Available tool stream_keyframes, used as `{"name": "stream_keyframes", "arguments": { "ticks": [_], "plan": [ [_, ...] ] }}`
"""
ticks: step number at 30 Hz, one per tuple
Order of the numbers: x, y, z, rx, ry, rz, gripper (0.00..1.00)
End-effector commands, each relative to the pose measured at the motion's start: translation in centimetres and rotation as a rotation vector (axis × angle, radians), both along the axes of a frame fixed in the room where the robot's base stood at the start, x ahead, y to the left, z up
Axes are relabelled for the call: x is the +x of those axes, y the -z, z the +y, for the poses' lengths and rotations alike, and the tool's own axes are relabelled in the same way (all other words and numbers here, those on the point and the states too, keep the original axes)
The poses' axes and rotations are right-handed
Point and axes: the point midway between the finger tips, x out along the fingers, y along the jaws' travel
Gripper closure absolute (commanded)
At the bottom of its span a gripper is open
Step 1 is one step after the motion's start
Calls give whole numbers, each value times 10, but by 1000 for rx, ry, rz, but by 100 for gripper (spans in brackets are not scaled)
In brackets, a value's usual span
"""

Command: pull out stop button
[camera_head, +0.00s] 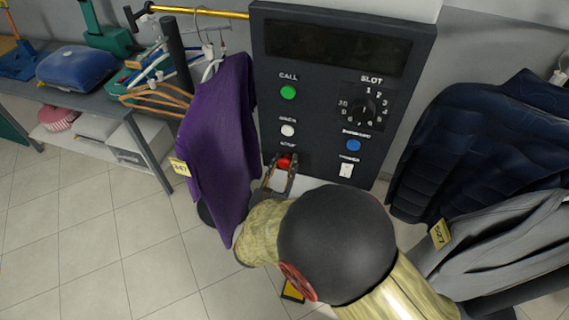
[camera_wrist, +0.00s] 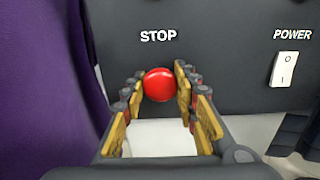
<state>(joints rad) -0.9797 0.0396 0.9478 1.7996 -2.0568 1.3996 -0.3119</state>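The red stop button (camera_head: 285,162) is at the lower left of the dark control panel (camera_head: 315,155). In the wrist view the round red button (camera_wrist: 159,85) sits below the white STOP label. My gripper (camera_head: 281,168) is at the panel's lower edge, in front of the button. In the wrist view my gripper's fingers (camera_wrist: 159,88) are apart, one on each side of the button. A gap seems to show between each finger and the button, but I cannot tell whether the tips touch it.
A green CALL button (camera_head: 288,92), a white button (camera_head: 288,130), a blue button (camera_head: 353,145), a SLOT dial (camera_head: 364,110) and a POWER switch (camera_wrist: 285,69) are on the panel. A purple garment (camera_head: 222,140) hangs close at left; dark clothing (camera_head: 475,150) hangs at right.

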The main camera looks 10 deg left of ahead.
Motion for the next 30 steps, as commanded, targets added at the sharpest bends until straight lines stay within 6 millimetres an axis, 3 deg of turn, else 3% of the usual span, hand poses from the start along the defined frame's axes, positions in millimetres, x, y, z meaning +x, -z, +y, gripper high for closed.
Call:
{"name": "stream_keyframes", "arguments": {
  "ticks": [14,25,30],
  "plan": [
    [0,0,0,0,0,0,100],
    [-1,0,0,-1,0,1,100],
    [-14,0,2,-2,-3,2,100]
  ]
}}
